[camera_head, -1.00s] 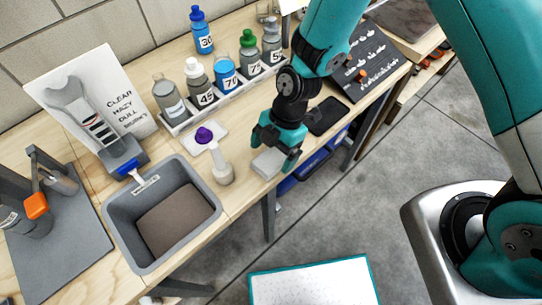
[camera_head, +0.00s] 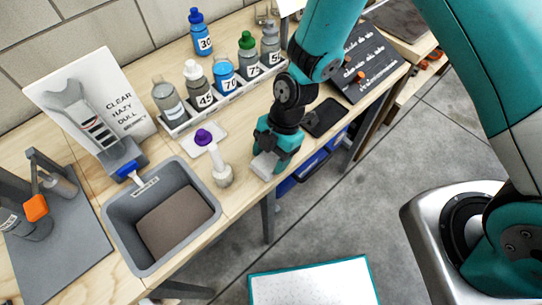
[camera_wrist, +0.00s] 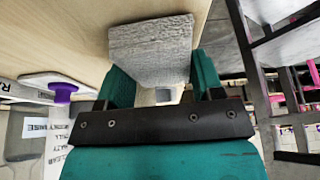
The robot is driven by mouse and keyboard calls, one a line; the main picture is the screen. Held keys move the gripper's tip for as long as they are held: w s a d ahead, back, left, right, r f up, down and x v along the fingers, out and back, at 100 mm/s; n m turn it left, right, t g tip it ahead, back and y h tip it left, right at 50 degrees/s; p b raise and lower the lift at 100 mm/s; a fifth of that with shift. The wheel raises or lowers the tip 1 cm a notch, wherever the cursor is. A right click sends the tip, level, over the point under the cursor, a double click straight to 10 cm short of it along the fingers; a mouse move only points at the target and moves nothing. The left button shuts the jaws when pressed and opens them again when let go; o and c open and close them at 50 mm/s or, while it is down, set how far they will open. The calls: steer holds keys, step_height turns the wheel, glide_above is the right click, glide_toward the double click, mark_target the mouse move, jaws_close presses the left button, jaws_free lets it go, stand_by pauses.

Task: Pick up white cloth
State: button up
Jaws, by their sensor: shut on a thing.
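The white cloth (camera_head: 264,166) is a small folded pale-grey block near the front edge of the wooden table in the head view. My gripper (camera_head: 275,156) is over it, with its teal fingers on either side. In the wrist view the cloth (camera_wrist: 152,48) shows a rough woven face and sits between the two fingers of my gripper (camera_wrist: 155,88). The fingers are shut on it. In the head view the gripper hides part of the cloth. I cannot tell whether it still touches the table.
The grey bin (camera_head: 112,226) lies further left. A white rack (camera_head: 228,97) of numbered bottles stands behind. A black flat pad (camera_head: 325,117) lies to the right. The table's front edge is close.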

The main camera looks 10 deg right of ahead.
mark_target(271, 158)
step_height(271, 158, up, 20)
steer(key=b, duration=0.1)
steer(key=shift+f, duration=0.2)
